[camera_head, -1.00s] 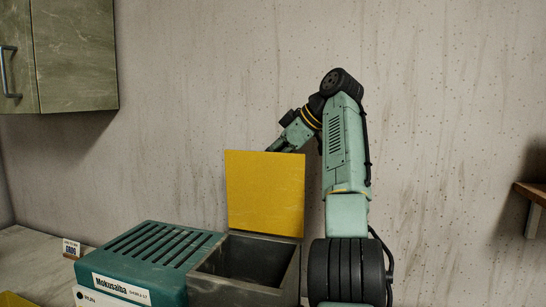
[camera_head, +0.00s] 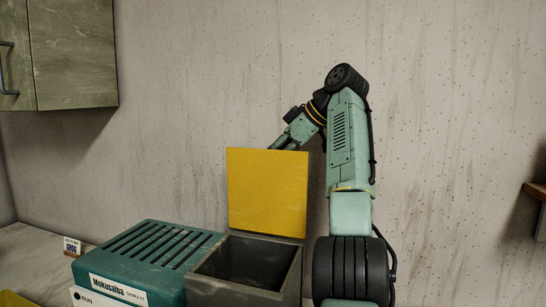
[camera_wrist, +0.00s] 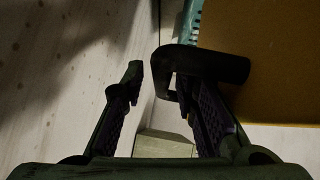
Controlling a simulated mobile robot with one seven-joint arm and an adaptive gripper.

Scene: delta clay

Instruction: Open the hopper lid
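The yellow hopper lid (camera_head: 267,192) stands upright at the back edge of the dark grey hopper (camera_head: 240,288). The hopper is open on top and its inside shows. In the wrist view the lid (camera_wrist: 275,60) fills the upper right as a dim brown-yellow panel. A black hooked handle (camera_wrist: 222,64) is beside it and overlaps my right finger. My gripper (camera_wrist: 155,86) has its fingers apart, with a gap between them. Whether the right finger touches the handle I cannot tell. In the head view the lid hides my gripper.
A teal slatted machine housing (camera_head: 150,255) adjoins the hopper on the left. A small sign (camera_head: 72,246) stands on the counter (camera_head: 30,240). A wall cabinet (camera_head: 72,55) hangs at upper left, and a wooden shelf (camera_head: 536,190) is at the right edge. The wall is close behind.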

